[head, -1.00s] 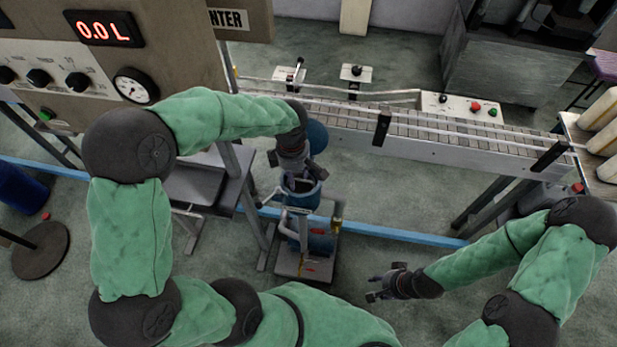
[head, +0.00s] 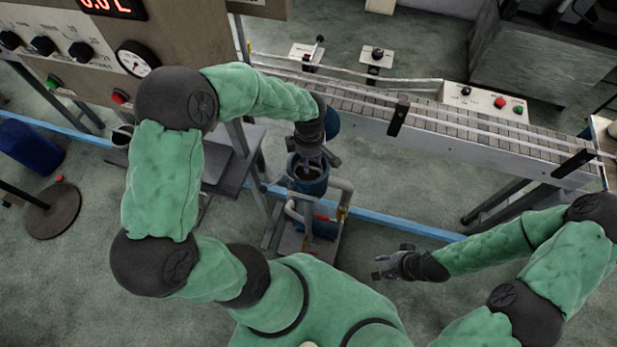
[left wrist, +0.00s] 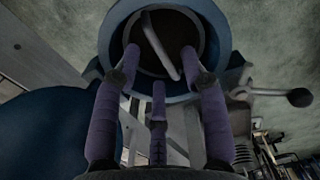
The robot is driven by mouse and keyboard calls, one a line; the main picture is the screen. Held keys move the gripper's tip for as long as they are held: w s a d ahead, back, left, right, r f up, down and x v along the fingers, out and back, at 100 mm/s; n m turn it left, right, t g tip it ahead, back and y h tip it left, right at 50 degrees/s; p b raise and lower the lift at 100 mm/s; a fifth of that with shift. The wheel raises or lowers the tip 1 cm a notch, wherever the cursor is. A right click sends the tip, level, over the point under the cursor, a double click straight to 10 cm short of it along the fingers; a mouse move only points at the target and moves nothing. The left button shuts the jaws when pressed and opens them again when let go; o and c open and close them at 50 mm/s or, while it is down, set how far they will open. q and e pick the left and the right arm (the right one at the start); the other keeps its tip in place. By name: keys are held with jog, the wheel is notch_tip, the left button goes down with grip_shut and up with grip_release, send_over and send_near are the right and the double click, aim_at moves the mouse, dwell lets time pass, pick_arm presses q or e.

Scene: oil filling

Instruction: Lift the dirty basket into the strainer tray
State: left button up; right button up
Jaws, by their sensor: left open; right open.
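The blue strainer housing (head: 308,186) stands upright on its piped stand below my left arm. In the left wrist view its round blue rim (left wrist: 221,38) surrounds a dark opening, and a pale bar-like handle (left wrist: 160,46) crosses that opening; it looks like the basket's handle. My left gripper (left wrist: 160,62) is open, with its purple fingers on both sides of the handle, over the opening. Whether the fingers touch the handle I cannot tell. The basket's body is hidden in the dark. My right gripper (head: 382,267) is open and empty, low at the right. I cannot identify the strainer tray with certainty.
A conveyor (head: 440,122) runs across the back to the right. A control panel with a gauge (head: 137,59) stands at the upper left. A grey metal table (head: 232,165) is left of the housing. Open floor lies at the right.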

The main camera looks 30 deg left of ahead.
pick_arm(q)
notch_tip(320, 180, down, 4)
jog(key=shift+r, duration=0.25)
grip_shut()
jog(key=shift+a+r, duration=0.1)
jog(key=shift+r, duration=0.1)
notch_tip(320, 180, up, 18)
jog(key=p, duration=0.1)
jog(key=shift+p, duration=0.3)
dwell(0.4)
jog(key=shift+f, duration=0.15)
